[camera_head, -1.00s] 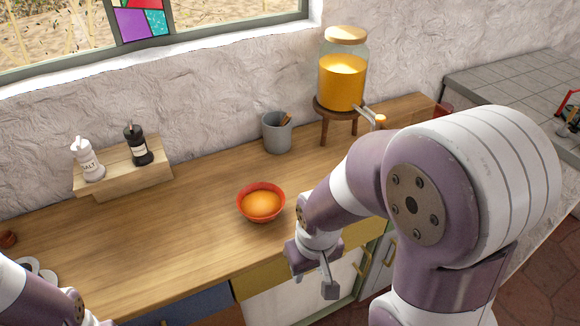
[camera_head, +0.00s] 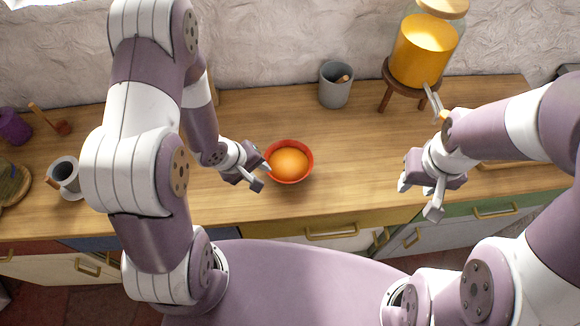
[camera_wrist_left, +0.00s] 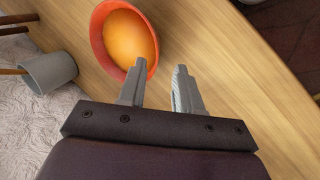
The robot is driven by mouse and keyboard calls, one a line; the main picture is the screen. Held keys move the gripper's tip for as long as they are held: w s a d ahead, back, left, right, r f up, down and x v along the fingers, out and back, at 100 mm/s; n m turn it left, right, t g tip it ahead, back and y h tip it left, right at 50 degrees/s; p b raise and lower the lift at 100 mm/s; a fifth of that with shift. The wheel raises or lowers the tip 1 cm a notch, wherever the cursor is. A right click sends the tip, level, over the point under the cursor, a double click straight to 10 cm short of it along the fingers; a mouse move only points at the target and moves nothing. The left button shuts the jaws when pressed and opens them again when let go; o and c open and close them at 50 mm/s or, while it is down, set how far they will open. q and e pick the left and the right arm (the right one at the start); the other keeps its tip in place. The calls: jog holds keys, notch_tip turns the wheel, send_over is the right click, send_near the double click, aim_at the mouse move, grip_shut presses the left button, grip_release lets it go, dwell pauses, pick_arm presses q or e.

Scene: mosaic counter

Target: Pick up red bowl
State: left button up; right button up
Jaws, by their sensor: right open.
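The red bowl (camera_head: 304,176) sits upright on the wooden counter, orange inside, near the front edge. My left gripper (camera_head: 262,177) is just left of the bowl, low over the counter, its fingers pointing toward it. In the left wrist view the fingers (camera_wrist_left: 160,70) are apart with nothing between them. The bowl (camera_wrist_left: 97,38) lies ahead and to the left there, its rim by the left fingertip; I cannot tell whether they touch. My right gripper (camera_head: 418,199) is open and empty, to the right of the bowl near the counter's front edge.
A grey pot (camera_head: 335,92) stands behind the bowl; it also shows in the left wrist view (camera_wrist_left: 50,72). A jar of orange liquid (camera_head: 424,52) stands on a wooden stand at the back right. A grey cup (camera_head: 64,174) is at left. Counter around the bowl is clear.

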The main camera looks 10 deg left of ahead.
pick_arm(q)
jog(key=x, duration=0.7)
jog(key=shift+w+a+f, duration=0.15)
jog(key=shift+w, duration=0.25)
jog(key=shift+w+d, duration=0.2)
jog(key=shift+a, duration=0.15)
grip_shut()
